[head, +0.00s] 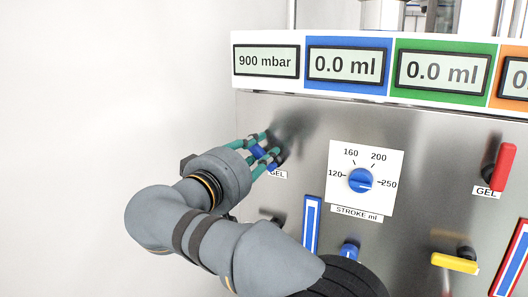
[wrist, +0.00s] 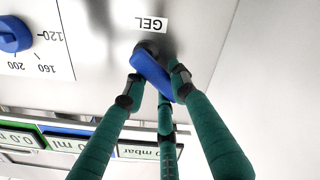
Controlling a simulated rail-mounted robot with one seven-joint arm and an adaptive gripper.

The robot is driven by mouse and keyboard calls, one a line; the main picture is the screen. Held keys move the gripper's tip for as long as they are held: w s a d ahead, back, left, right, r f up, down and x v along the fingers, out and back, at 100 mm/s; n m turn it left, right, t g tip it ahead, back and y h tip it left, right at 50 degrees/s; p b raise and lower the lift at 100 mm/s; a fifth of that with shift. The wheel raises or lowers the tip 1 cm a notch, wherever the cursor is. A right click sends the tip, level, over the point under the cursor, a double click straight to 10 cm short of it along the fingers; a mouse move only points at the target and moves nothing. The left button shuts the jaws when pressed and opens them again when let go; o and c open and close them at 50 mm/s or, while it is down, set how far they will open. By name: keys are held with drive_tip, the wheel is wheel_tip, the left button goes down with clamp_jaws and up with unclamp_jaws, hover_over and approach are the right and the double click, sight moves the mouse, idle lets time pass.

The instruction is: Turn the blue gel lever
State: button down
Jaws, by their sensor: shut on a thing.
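The blue gel lever (wrist: 150,70) sits on the steel panel by its GEL label (wrist: 151,24), and in the wrist view it slants from its dark hub down and to the right. My gripper (wrist: 156,75) has its green fingers on both sides of the lever, closed on it, with another finger behind. In the head view my gripper (head: 270,146) is at the panel's left part, and the fingers hide much of the lever (head: 257,151). The GEL label (head: 278,174) is partly covered there.
The stroke dial (head: 360,181) is right of my gripper. A red lever (head: 502,166), a yellow lever (head: 454,263) and a blue knob (head: 349,250) are on the same panel. Displays (head: 345,65) run along the top. The left side, by the white wall, is free.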

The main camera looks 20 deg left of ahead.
drive_tip(key=n, duration=0.2)
drive_tip(key=f+n, duration=0.1)
drive_tip(key=shift+a+n, duration=0.4)
drive_tip(key=shift+w+a+f+n, duration=0.1)
drive_tip(key=shift+f+n, duration=0.2)
drive_tip(key=shift+n, duration=0.75)
drive_tip(key=shift+a+f+n, duration=0.1)
drive_tip(key=shift+f+n, duration=0.15)
drive_tip(key=shift+n, duration=0.8)
drive_tip(key=c, duration=1.4)
unclamp_jaws()
drive_tip(key=s, duration=0.4)
drive_tip(key=s+a, duration=0.1)
drive_tip(key=s, duration=0.3)
drive_tip(key=s+a, duration=0.1)
drive_tip(key=s, duration=0.2)
drive_tip(key=shift+s+a, duration=0.1)
drive_tip(key=shift+s, duration=0.3)
